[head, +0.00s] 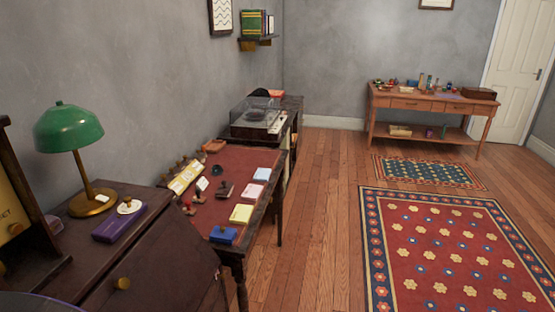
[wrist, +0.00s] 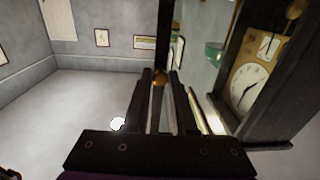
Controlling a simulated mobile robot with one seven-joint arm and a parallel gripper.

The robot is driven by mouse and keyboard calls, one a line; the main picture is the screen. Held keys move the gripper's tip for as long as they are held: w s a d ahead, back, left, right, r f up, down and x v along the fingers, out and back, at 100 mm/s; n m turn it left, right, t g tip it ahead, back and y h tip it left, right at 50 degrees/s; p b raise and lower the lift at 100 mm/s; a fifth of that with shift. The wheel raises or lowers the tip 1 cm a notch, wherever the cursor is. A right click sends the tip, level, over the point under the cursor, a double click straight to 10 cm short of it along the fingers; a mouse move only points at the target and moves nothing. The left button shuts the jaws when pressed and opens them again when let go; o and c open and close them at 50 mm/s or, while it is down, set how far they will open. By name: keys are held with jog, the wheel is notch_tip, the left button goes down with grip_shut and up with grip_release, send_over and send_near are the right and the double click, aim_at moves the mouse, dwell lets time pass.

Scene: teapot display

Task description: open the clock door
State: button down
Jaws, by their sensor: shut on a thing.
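The clock shows in the wrist view at the right, with a dark wooden case (wrist: 285,110) and a white round dial (wrist: 249,86) on a yellowish face. Its door (wrist: 166,38), a dark frame with glass, seems to stand out from the case at an angle. The fingers hide part of the door. In the head view only part of the clock (head: 12,205) shows at the left edge; my gripper is not seen there.
A green lamp (head: 68,128) and a purple box (head: 119,222) stand on the dark cabinet (head: 150,235) beside the clock. A desk (head: 262,218) with stamps and cards follows, then a record player (head: 255,117).

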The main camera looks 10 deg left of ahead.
jog(key=shift+s+a+m+h, duration=0.1)
jog(key=shift+s+m+h, duration=0.2)
jog(key=shift+s, duration=0.1)
jog(key=c, duration=0.7)
grip_release()
jog(key=shift+c, duration=0.2)
jog(key=shift+r, duration=0.1)
notch_tip(320, 180, up, 10)
jog(key=shift+c, duration=0.3)
